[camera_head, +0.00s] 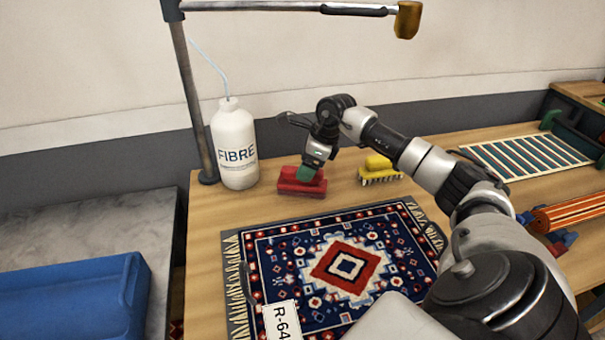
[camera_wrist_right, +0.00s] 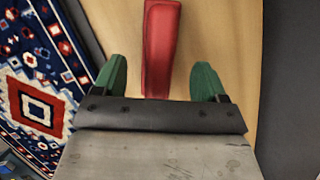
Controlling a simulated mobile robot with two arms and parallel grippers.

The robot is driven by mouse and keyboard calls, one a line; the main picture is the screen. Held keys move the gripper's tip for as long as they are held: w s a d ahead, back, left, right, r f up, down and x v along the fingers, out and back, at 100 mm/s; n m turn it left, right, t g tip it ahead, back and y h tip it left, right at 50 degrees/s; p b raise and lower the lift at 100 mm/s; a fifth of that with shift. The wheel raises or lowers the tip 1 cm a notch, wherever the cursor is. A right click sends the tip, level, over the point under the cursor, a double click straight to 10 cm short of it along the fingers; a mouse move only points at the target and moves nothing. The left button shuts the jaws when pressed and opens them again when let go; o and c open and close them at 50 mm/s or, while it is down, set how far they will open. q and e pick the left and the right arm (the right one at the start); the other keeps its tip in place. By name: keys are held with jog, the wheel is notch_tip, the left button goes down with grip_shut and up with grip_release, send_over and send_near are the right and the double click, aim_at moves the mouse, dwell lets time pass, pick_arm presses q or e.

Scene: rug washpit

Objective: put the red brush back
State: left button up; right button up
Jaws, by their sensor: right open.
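The red brush (camera_head: 302,184) lies on the wooden table behind the rug, between the white bottle and a yellow brush. My right gripper (camera_head: 307,173) is right above it. In the right wrist view the red brush (camera_wrist_right: 160,45) lies between and ahead of the two green fingertips (camera_wrist_right: 158,78). The fingers are apart, with a gap on each side of the brush, so the gripper is open and not holding it. The underside of the brush is hidden. My left gripper is not in view.
A patterned rug (camera_head: 347,266) with an R-64 tag (camera_head: 281,325) covers the table's front. The white FIBRE bottle (camera_head: 234,146) and a lamp post (camera_head: 193,95) stand left of the brush. A yellow brush (camera_head: 379,168) lies to the right. A slatted rack (camera_head: 528,154) is farther right.

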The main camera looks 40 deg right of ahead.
jog(key=b+v, duration=0.1)
jog(key=v, duration=0.7)
jog(key=shift+s+r, duration=0.15)
jog(key=shift+r, duration=0.1)
